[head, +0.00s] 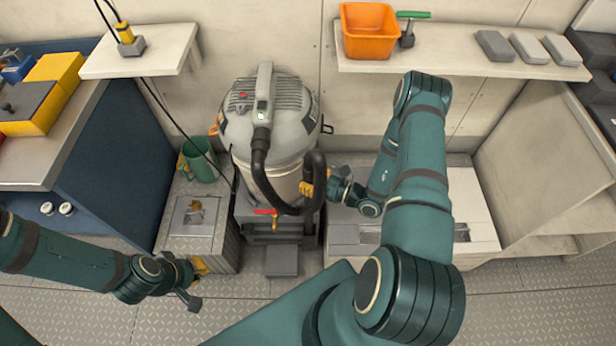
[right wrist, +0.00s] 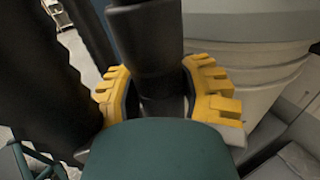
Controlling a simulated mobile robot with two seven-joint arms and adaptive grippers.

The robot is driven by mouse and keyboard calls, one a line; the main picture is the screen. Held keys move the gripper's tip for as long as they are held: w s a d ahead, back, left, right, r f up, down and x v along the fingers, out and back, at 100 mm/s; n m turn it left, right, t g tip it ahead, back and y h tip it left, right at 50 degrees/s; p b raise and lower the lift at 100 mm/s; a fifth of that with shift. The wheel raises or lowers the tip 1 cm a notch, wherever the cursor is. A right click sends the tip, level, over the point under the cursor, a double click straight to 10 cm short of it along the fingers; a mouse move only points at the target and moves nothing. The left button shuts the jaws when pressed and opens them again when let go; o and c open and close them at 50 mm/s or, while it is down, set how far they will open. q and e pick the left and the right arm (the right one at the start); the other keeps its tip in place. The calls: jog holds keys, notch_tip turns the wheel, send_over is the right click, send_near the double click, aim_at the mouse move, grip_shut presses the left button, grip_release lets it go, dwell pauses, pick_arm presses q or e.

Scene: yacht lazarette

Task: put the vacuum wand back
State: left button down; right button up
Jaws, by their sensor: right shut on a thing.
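The grey vacuum (head: 268,105) stands in the middle of the head view. Its black hose (head: 262,165) loops down from its front and up again on the right. My right gripper (head: 308,188) is shut on the black vacuum wand (head: 318,170), close to the vacuum's right side. In the right wrist view, the yellow fingers (right wrist: 165,98) lie on both sides of the smooth black wand (right wrist: 150,45). The ribbed hose (right wrist: 40,85) hangs beside it. The wand's lower end is hidden. My left gripper (head: 196,283) is low at the left, empty, with its fingers apart.
The vacuum stands on a dark grey cabinet (head: 262,245). A green mug (head: 198,160) and a grey box (head: 195,217) are to its left. A pale bench (head: 475,215) is at right. A shelf (head: 445,66) above holds an orange bin (head: 368,30) and grey blocks (head: 495,45).

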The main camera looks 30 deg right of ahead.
jog(key=shift+f+b, duration=0.4)
jog(key=shift+f, duration=6.6)
jog(key=shift+f, duration=1.2)
jog(key=o, duration=1.3)
jog(key=shift+c, duration=0.2)
jog(key=shift+s+f, duration=0.1)
jog(key=v, duration=1.2)
